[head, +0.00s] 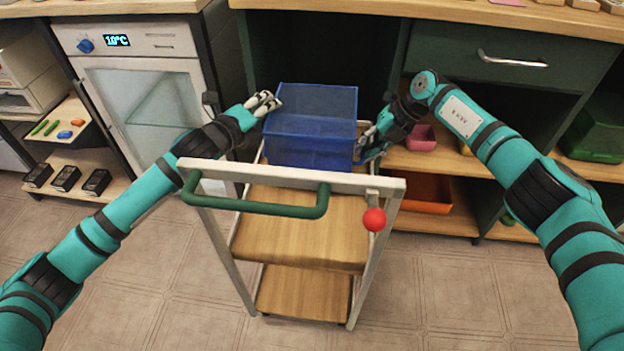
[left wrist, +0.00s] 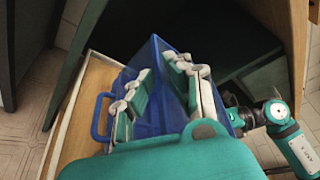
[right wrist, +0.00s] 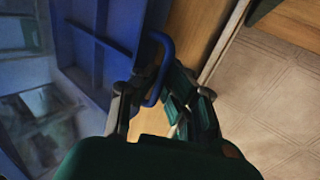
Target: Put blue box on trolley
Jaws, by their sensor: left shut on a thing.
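The blue box (head: 310,125), open at the top, is at the far end of the trolley (head: 300,225), over its upper wooden shelf; whether it rests on the shelf is hard to tell. My left gripper (head: 267,103) is shut on the box's left side; in the left wrist view its fingers (left wrist: 162,92) straddle the wall of the box (left wrist: 152,75). My right gripper (head: 366,143) is at the box's right side. In the right wrist view its fingers (right wrist: 158,108) are apart, with the box's blue loop handle (right wrist: 161,62) between them.
The trolley has a green push handle (head: 265,207) and a red knob (head: 374,220) at its near end. Behind it stands a dark workbench (head: 440,9); a white cooler (head: 140,85) is at left. Shelves at right hold a pink pot (head: 421,138) and an orange tray (head: 428,193). Nearby floor is clear.

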